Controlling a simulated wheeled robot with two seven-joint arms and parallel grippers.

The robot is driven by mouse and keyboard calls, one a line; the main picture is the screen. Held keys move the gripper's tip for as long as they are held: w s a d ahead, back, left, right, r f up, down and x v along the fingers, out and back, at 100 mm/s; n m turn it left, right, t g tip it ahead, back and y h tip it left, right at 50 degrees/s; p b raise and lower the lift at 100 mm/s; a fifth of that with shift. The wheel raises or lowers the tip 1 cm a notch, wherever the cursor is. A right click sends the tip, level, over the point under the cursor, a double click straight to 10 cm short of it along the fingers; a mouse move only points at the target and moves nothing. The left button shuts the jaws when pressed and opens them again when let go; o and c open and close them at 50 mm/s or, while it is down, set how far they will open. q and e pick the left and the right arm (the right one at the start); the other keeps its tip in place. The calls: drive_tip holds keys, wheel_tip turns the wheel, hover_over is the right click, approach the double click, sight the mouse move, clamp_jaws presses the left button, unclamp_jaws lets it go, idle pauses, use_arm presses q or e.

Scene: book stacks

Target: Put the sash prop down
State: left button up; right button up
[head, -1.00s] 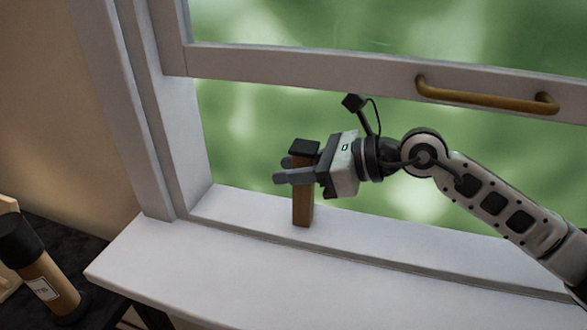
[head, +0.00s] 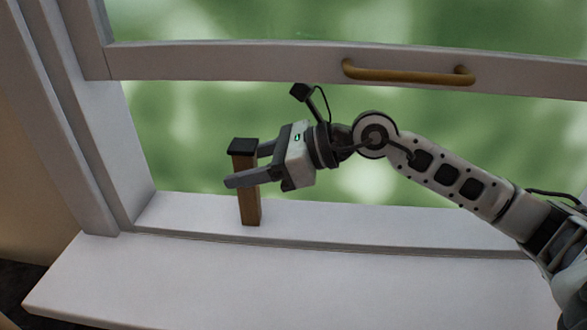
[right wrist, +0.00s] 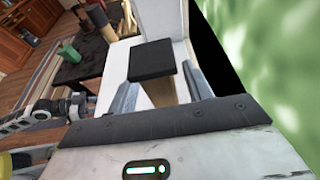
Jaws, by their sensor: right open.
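The sash prop (head: 250,207) is a wooden block with a black cap. It stands upright on the window sill (head: 330,222), under the raised sash (head: 230,64), with its cap well below the sash's bottom rail. My right gripper (head: 246,166) is open, with one finger on each side of the prop's upper part. In the right wrist view the prop's black cap (right wrist: 152,60) shows between the spread fingers, with gaps beside it.
A brass handle (head: 408,73) runs along the sash's bottom rail, above my right arm. The window frame (head: 75,120) stands left of the prop. The wide front ledge (head: 260,280) is bare. A green object (right wrist: 68,51) shows beyond in the right wrist view.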

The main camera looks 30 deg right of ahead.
use_arm(q)
drive_tip(key=shift+d+f+t+b, duration=0.15)
drive_tip(key=shift+f+b, duration=0.35)
drive_tip(key=shift+b, duration=0.75)
drive_tip(key=shift+f+t+b, duration=0.15)
drive_tip(key=shift+f+b, duration=0.35)
drive_tip(key=shift+b, duration=0.7)
use_arm(e)
drive_tip(key=s+d, duration=0.6)
drive_tip(key=d, duration=0.3)
drive_tip(key=shift+s, duration=0.15)
drive_tip(key=shift+d, duration=0.1)
use_arm(q)
drive_tip(key=shift+s, duration=0.15)
use_arm(e)
drive_tip(key=shift+s, duration=0.1)
